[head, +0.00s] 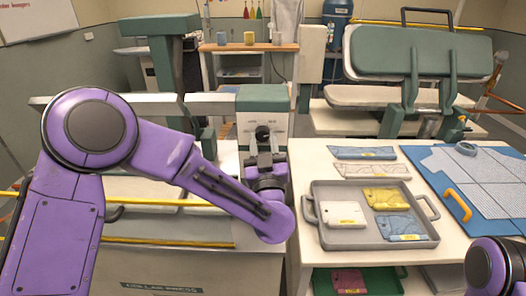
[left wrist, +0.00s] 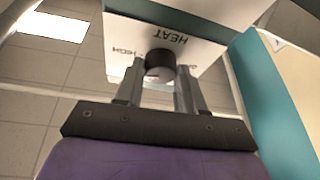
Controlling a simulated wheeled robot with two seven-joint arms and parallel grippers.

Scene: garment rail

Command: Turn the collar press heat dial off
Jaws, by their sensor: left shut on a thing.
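The collar press (head: 165,262) stands in front of me on the left, with its name on the front edge. Its white control panel (head: 278,126) carries the black heat dial (head: 262,132). In the left wrist view the dial (left wrist: 159,65) sits below the upside-down word HEAT, with HIGH to its left. Another label at right is mostly hidden by a finger. My left gripper (left wrist: 159,78) is shut on the dial, one finger on each side. In the head view the left gripper (head: 264,155) is at the panel. The dial's pointer direction is unclear.
A grey tray (head: 380,242) with folded white, yellow and blue cloths lies on the white table right of my left arm. A blue board (head: 450,205) with cloth and an orange-handled tool is farther right. A green press (head: 415,65) stands behind.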

